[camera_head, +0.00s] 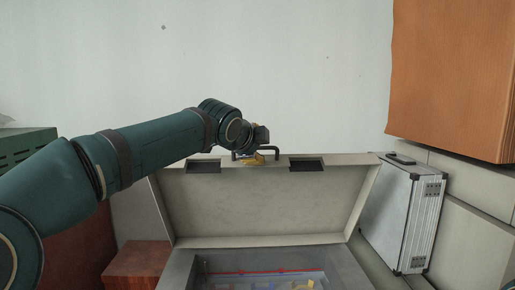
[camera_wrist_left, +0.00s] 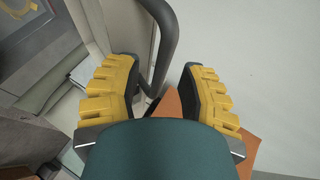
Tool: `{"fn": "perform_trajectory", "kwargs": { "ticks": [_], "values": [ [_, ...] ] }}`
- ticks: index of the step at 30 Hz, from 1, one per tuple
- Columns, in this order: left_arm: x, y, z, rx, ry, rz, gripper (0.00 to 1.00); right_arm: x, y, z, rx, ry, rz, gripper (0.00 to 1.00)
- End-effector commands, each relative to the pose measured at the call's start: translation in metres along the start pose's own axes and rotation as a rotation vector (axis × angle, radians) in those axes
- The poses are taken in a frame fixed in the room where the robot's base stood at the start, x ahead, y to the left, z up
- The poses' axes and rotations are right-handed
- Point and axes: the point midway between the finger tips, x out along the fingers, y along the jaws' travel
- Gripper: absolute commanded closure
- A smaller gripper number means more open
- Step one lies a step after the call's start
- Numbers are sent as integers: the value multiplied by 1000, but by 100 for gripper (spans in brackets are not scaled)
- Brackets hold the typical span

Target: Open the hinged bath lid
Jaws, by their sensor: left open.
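The bath lid (camera_head: 265,205) stands raised at the back of the bath (camera_head: 178,270), its pale inner face toward me. The open bath shows below it, with a red line and small coloured items inside. A dark bar handle (camera_head: 236,154) sits at the lid's upper edge; it also shows in the left wrist view (camera_wrist_left: 168,40). My left gripper (camera_head: 262,158) is at the handle, its yellow-padded fingers open. In the left wrist view the handle bar runs down between the spread fingers (camera_wrist_left: 157,66); I cannot tell whether they touch it. My right gripper is out of view.
A silver case (camera_head: 400,220) stands close to the right of the lid. A large orange-brown block (camera_head: 452,75) is at the upper right. A reddish box (camera_head: 137,262) and a green case (camera_head: 25,146) are at the left. The pale wall area above the lid is clear.

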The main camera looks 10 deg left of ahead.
Motion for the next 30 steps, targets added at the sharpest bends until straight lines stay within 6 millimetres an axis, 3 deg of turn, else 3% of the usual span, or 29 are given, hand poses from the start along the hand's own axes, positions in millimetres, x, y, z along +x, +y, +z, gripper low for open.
{"fn": "perform_trajectory", "kwargs": {
  "ticks": [15, 21, 30],
  "values": [
    [-96, -1, -1, 1, 1, -4, 60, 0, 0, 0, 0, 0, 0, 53],
    [-111, 0, -2, -1, 3, -3, 60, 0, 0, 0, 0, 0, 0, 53],
    [-112, 0, -2, 0, 3, -2, 60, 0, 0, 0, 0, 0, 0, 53]
  ]
}}
